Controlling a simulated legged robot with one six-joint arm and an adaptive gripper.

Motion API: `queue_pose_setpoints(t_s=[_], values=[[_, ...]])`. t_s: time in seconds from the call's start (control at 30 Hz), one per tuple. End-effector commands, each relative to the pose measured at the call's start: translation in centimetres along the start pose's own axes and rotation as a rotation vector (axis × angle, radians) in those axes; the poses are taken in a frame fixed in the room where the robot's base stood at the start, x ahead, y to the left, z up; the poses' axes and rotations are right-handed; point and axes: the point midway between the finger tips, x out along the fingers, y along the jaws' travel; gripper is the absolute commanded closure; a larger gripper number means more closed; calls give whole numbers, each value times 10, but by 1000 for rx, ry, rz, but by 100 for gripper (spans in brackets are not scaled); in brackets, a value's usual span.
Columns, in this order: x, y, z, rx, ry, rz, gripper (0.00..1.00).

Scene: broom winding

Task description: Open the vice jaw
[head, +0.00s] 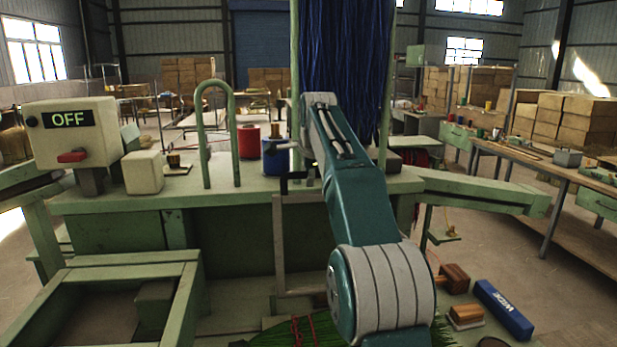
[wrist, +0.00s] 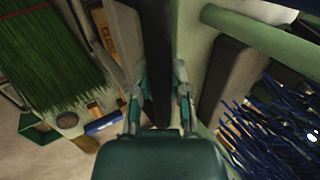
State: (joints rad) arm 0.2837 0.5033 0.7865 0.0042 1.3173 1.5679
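In the wrist view, my gripper (wrist: 160,90) has its two teal fingers spread apart. A dark upright bar or gap shows between them; I cannot tell whether the fingers touch it. A grey block (wrist: 228,85), which looks like a vice jaw, stands to the right of the fingers, fixed beside green metal. An orange plate (wrist: 105,32) with lettering like "CLOSE" lies to the left. In the head view, my teal arm reaches over the green bench (head: 430,185), and its gripper is mostly hidden behind the arm. The vice there is largely hidden too.
A control box (head: 72,135) reading OFF, with a red switch, stands at the bench's left. Red (head: 248,141) and blue (head: 275,160) spools stand behind a green hoop (head: 207,140). Blue bristles (head: 345,60) hang above. Green bristles (head: 300,330) and a blue box (head: 503,310) lie low in front.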

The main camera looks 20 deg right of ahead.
Motion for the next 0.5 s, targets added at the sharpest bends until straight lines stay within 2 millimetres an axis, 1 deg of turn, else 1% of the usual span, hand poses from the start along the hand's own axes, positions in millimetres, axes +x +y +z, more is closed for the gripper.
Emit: queue_pose_setpoints(t_s=[0.03,0.07,0.1,0.5], values=[[-2,-1,-1,2,2,-5,72],[-2,-1,-1,2,2,-5,58],[-2,-1,-1,2,2,-5,41],[-2,-1,0,1,2,-3,41]])
